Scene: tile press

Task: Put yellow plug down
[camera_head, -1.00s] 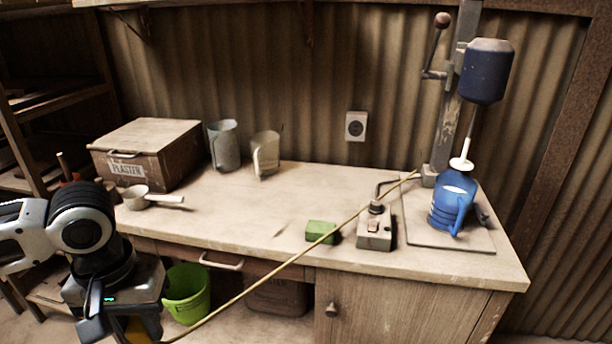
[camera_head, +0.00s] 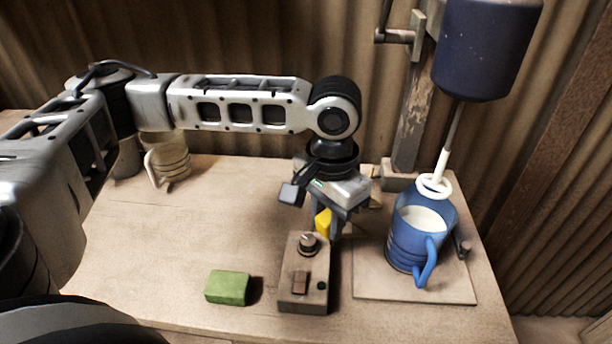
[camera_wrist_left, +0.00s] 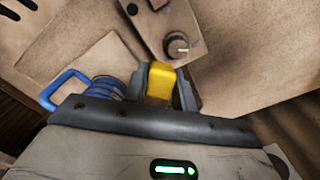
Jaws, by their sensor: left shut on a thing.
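The yellow plug (camera_head: 323,222) is between the fingers of my left gripper (camera_head: 329,224), which is shut on it. In the left wrist view the plug (camera_wrist_left: 160,80) shows between both fingertips (camera_wrist_left: 162,88). The gripper points down just behind the grey control box (camera_head: 304,276), which has a round knob and a rocker switch. Whether the plug touches the table or the box is hard to tell. The plug's cord is not clearly visible now. My right gripper is not in view.
A blue jug (camera_head: 413,238) with pale contents stands on a square board (camera_head: 440,292) to the right, under the drill-like mixer (camera_head: 485,50). A green block (camera_head: 228,288) lies left of the control box. A beige mug (camera_head: 172,162) stands behind my arm.

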